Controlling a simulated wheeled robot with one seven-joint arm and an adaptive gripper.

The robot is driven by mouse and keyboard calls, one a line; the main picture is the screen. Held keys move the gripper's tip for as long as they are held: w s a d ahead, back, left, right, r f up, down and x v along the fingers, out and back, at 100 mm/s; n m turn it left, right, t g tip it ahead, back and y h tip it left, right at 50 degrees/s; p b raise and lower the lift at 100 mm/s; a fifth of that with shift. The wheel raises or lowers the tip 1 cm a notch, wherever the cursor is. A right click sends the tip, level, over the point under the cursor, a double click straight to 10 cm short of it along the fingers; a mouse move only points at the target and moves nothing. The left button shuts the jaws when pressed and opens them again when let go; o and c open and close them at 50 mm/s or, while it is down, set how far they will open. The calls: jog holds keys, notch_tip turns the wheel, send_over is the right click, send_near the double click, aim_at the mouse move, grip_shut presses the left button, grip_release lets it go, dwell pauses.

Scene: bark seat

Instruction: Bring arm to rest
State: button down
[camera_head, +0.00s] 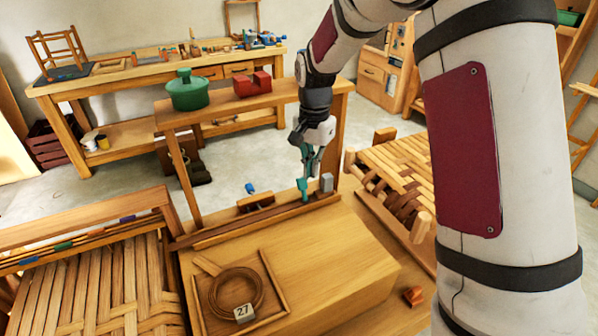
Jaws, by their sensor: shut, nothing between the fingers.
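My arm (508,150) comes in from the top right, large and close to the camera. It bends down to my gripper (305,190), which points downward above the back right part of the wooden bench top (320,255). The gripper's fingers are shut with nothing between them. The fingertips are close to a teal item (302,186) and a small grey block (326,183) near the rear rail; I cannot tell whether they touch.
A raised shelf (220,107) behind the bench holds a green lidded pot (188,91) and a red block (252,84). Woven seats stand left (95,285) and right (400,175). A tray (200,290) holds a coil (236,275) and a tag marked 27 (244,313).

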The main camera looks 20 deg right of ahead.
jog(key=s+r+n+t, duration=0.1)
jog(key=s+r+n, duration=0.1)
jog(key=s+r, duration=0.55)
jog(key=s+r+n+t, duration=0.2)
jog(key=s+r+n, duration=0.2)
jog(key=s, duration=0.7)
jog(key=s+r+n+t, duration=0.2)
jog(key=s+r, duration=0.3)
jog(key=s, duration=0.6)
jog(key=shift+d+r+n, duration=0.25)
jog(key=shift+r+n, duration=0.1)
jog(key=shift+n, duration=0.55)
